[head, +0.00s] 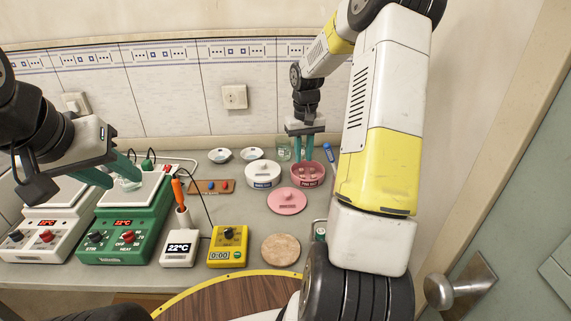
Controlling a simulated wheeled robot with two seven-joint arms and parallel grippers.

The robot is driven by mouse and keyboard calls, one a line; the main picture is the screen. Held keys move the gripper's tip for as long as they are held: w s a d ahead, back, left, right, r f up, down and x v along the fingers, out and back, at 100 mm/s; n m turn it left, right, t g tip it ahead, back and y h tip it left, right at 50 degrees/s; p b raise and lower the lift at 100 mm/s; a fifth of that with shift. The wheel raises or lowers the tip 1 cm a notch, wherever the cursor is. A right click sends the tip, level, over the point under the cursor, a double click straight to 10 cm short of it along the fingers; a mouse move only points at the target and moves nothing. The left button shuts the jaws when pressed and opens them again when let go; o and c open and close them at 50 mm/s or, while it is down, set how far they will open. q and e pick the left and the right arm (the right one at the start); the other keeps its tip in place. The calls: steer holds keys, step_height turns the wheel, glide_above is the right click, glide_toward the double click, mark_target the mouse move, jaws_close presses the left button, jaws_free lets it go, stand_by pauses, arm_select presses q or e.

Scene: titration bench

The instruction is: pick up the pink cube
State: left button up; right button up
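A round pink pot (307,184) with a dark label stands open on the bench. Small pinkish pieces seem to lie inside, too small to make out clearly as cubes. My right gripper (303,160) points straight down, its teal fingertips at the pot's opening, with a narrow gap between the fingers. Whether anything is between the fingertips cannot be made out. The pink lid (288,201) lies on the bench in front of the pot. My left gripper (113,178) is open, its fingers apart above the green hotplate (135,220), near a clear glass vessel (128,183).
A glass beaker (284,152) and a blue item (327,153) are behind. A yellow timer (228,246), a thermometer display (180,248) and a round cork mat (281,249) are in front.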

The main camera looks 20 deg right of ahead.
mark_target(302, 172)
steer(key=f, duration=0.7)
steer(key=shift+w+d+f, duration=0.1)
steer(key=shift+w+f, duration=0.2)
steer(key=shift+f, duration=0.05)
jaws_close()
